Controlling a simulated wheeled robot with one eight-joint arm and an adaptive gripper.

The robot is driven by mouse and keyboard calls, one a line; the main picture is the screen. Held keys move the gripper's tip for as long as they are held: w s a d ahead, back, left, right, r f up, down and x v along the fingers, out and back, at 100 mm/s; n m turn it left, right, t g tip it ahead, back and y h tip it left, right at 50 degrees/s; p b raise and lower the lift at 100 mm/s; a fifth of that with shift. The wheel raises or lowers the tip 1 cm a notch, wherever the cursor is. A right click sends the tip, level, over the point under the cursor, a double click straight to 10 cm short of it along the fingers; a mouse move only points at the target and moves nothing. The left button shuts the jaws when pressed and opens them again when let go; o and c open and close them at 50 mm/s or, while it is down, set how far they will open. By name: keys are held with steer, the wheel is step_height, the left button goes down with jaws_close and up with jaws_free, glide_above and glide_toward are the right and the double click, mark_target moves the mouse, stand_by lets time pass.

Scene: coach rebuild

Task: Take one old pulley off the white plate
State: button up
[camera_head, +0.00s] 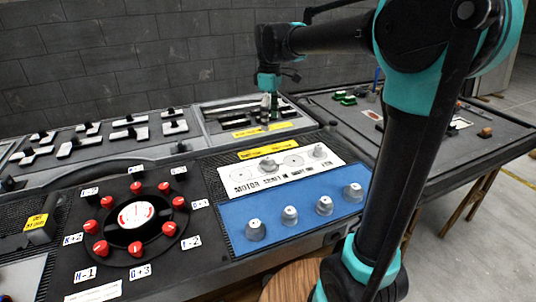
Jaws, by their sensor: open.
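The white plate (240,177) with black lettering and drawn circles lies on the bench behind a blue mat (272,221). One grey pulley (268,164) stands on the plate left of its middle. Another grey pulley (320,151) stands near its right end. Several similar grey cone-shaped pulleys, one of them at the mat's left (255,231), stand in a row on the blue mat. My gripper (269,112) is open, pointing down over the tray behind the plate, apart from both pulleys. Its fingertips are small and hard to separate from the metal parts there.
A grey tray (213,138) with metal bars lies behind the plate. A black dial ring with red knobs (137,215) is at the left. Yellow labels (268,149) lie along the plate's back edge. A second table (420,150) is at the right. My arm crosses the right side.

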glide_toward(268, 158)
steer(key=f, duration=0.5)
steer(key=shift+w+d+f, duration=0.1)
steer(key=shift+d+f, duration=0.05)
steer(key=shift+d, duration=0.15)
steer(key=shift+a+f, duration=0.15)
steer(key=shift+f, duration=1.2)
steer(key=shift+a+f, duration=0.1)
steer(key=shift+f, duration=1.2)
steer(key=shift+c, duration=0.4)
steer(key=c, duration=1.3)
steer(key=shift+r, duration=0.1)
